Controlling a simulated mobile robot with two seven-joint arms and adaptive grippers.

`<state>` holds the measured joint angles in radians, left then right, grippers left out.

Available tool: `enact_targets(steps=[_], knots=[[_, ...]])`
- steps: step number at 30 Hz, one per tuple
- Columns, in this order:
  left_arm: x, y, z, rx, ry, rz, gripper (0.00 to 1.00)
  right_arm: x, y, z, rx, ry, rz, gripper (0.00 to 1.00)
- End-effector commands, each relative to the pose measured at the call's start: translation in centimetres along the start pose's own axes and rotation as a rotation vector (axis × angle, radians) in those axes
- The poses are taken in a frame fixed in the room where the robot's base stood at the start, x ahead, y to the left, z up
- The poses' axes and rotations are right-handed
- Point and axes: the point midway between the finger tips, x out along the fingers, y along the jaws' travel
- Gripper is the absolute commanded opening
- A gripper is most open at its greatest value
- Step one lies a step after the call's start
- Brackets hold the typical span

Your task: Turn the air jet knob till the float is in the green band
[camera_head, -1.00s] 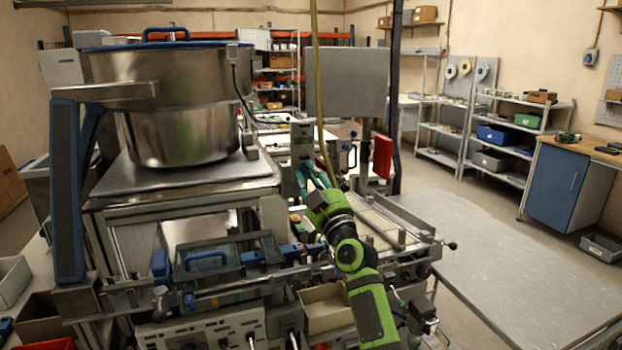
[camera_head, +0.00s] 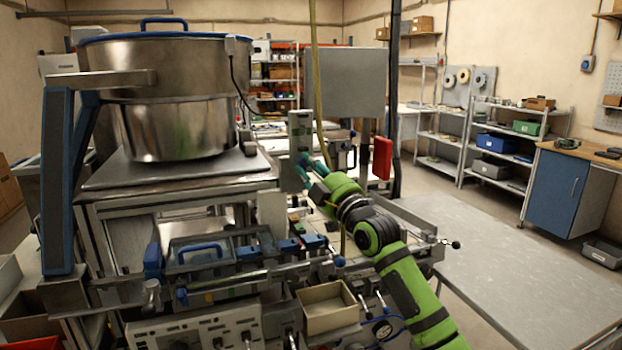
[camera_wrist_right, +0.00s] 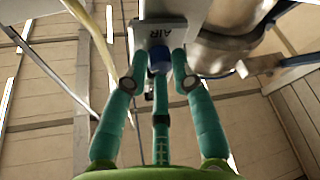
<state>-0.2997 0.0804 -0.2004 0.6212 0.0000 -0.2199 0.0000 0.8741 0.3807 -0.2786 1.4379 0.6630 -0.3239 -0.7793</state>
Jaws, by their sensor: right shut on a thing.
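The grey air panel (camera_head: 299,130) stands upright at the right edge of the bowl's stand in the head view. In the right wrist view the panel's plate, marked AIR (camera_wrist_right: 146,34), is overhead with a blue knob (camera_wrist_right: 157,62) below the letters. My right gripper (camera_head: 309,168) reaches the panel from the lower right. Its teal fingers are closed around the blue knob, which they partly hide. I cannot make out the float or the green band in either view. My left gripper is not in view.
A large steel bowl (camera_head: 175,125) stands on a plate left of the panel. A yellow hose (camera_head: 318,85) hangs just behind the gripper. A red box (camera_head: 382,158) is to the right. An open cardboard bin (camera_head: 328,312) sits below. The grey table (camera_head: 520,275) at right is clear.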

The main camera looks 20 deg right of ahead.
Motion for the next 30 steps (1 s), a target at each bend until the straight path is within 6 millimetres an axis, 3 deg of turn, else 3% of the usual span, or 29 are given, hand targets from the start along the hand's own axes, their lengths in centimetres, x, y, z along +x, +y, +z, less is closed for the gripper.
enact_targets(steps=[5, 11, 30], knots=[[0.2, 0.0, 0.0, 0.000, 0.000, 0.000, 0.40, 0.1, 0.5, -0.6, -0.132, 0.011, -0.047, 0.00], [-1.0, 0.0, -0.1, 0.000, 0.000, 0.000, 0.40, 0.2, 0.7, -0.8, -0.261, 0.009, -0.103, 0.00], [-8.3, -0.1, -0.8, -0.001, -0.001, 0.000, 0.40, 0.4, 0.7, -1.0, -0.613, 0.010, -0.253, 0.00]])
